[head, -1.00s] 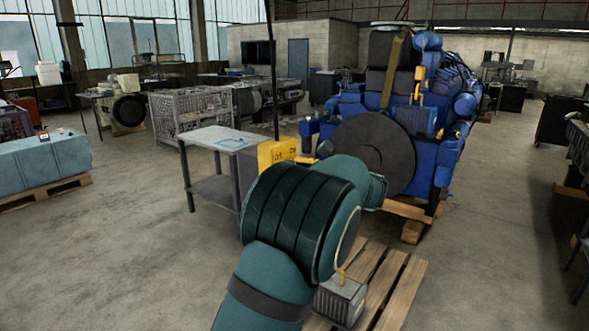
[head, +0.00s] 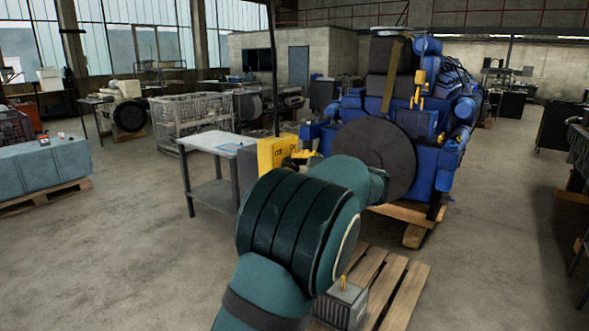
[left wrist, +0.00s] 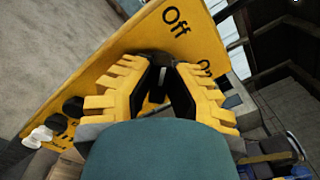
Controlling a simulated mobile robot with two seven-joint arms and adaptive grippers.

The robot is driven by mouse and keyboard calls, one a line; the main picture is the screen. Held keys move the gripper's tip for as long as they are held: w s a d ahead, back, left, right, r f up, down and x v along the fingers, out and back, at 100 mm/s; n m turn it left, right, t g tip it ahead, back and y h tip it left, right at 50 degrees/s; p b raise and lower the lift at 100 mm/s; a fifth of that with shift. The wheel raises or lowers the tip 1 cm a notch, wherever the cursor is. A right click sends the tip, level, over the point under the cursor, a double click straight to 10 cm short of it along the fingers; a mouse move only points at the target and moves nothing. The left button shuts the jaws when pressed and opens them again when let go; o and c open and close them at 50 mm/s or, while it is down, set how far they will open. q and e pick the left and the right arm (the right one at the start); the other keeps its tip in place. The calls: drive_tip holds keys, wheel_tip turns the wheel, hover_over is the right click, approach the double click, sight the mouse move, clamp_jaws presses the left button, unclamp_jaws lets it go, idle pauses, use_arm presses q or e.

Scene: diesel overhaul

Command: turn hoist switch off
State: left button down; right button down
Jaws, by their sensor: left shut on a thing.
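The yellow hoist switch box (head: 272,155) stands beside the grey table in the head view. In the left wrist view its yellow face (left wrist: 120,60) shows tilted, with the words "Off" and "On" on it. A dark switch knob (left wrist: 152,57) sits on that face below the lettering, partly hidden by my fingers. My left gripper (left wrist: 162,78), with yellow fingers, is at the face and shut on the knob. In the head view the left gripper (head: 302,156) is small and partly hidden by my own arm. My right gripper is not in view.
A large blue engine (head: 425,130) on a wooden pallet stands just beyond the box. A grey table (head: 207,141) is to its left. A pallet (head: 398,290) bearing a small grey block (head: 342,303) lies in front. Open concrete floor is at left and right.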

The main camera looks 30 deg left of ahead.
use_arm(q)
drive_tip(key=shift+a+r, duration=0.2)
drive_tip(key=c, duration=0.9)
unclamp_jaws()
drive_tip(key=shift+c, duration=0.2)
drive_tip(key=shift+a+f, duration=0.15)
drive_tip(key=shift+f, duration=0.05)
drive_tip(key=shift+d, duration=0.65)
drive_tip(key=s+d, duration=0.1)
drive_tip(key=d, duration=0.9)
drive_tip(key=shift+d, duration=0.35)
